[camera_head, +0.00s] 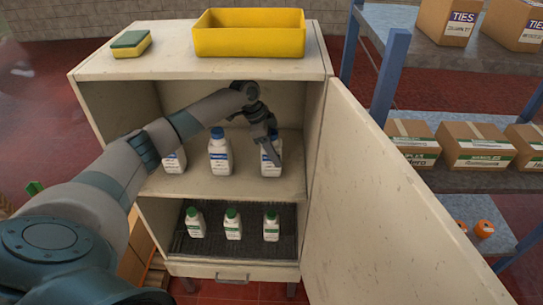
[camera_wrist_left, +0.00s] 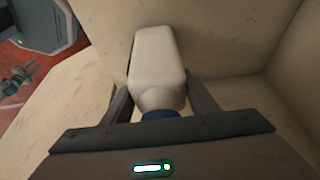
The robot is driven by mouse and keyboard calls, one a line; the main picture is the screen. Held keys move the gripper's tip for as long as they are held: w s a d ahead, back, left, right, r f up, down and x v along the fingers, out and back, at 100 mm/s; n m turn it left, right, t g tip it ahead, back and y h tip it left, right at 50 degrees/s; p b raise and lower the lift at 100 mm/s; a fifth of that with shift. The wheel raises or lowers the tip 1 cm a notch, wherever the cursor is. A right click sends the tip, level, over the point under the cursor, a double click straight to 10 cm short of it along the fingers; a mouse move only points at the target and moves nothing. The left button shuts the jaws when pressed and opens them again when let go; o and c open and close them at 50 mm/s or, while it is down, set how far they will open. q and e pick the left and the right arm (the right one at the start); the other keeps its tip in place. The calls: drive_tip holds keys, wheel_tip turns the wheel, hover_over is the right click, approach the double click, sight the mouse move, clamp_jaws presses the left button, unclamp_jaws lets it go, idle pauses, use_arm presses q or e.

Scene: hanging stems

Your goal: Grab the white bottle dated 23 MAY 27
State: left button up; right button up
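Three white bottles with blue caps and blue-and-white labels stand on the cabinet's upper shelf: a left one (camera_head: 174,161), a middle one (camera_head: 220,155) and a right one (camera_head: 270,160). Three white bottles with green caps stand on the lower shelf: left (camera_head: 195,223), middle (camera_head: 232,225), right (camera_head: 271,227). Dates are too small to read. My left gripper (camera_head: 268,135) comes down over the right blue-capped bottle. In the left wrist view its fingers (camera_wrist_left: 160,92) press close on both sides of that bottle (camera_wrist_left: 158,60), blue cap toward the palm.
The cabinet (camera_head: 130,65) carries a yellow tray (camera_head: 250,42) and a sponge (camera_head: 131,43) on top. Its open door (camera_head: 385,220) stands on the right. Beyond it, a rack (camera_head: 391,75) holds cardboard boxes (camera_head: 475,145). Cabinet walls flank the gripper.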

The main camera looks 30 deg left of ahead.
sight(276, 143)
use_arm(q)
drive_tip(key=shift+r, duration=0.1)
drive_tip(key=c, duration=1)
drive_tip(key=shift+r, duration=0.15)
drive_tip(key=shift+w+r+b, duration=0.1)
drive_tip(key=shift+r+b, duration=0.5)
drive_tip(key=shift+b, duration=0.05)
drive_tip(key=shift+r+b, duration=0.7)
drive_tip(key=shift+r, duration=0.25)
drive_tip(key=s+d+b, duration=0.1)
drive_tip(key=s+d, duration=0.1)
drive_tip(key=s, duration=0.3)
drive_tip(key=s+d+b, duration=0.2)
drive_tip(key=s, duration=0.4)
drive_tip(key=s+d+b, duration=0.1)
drive_tip(key=s+d, duration=0.1)
drive_tip(key=s, duration=0.4)
drive_tip(key=shift+b, duration=0.35)
drive_tip(key=shift+d, duration=0.1)
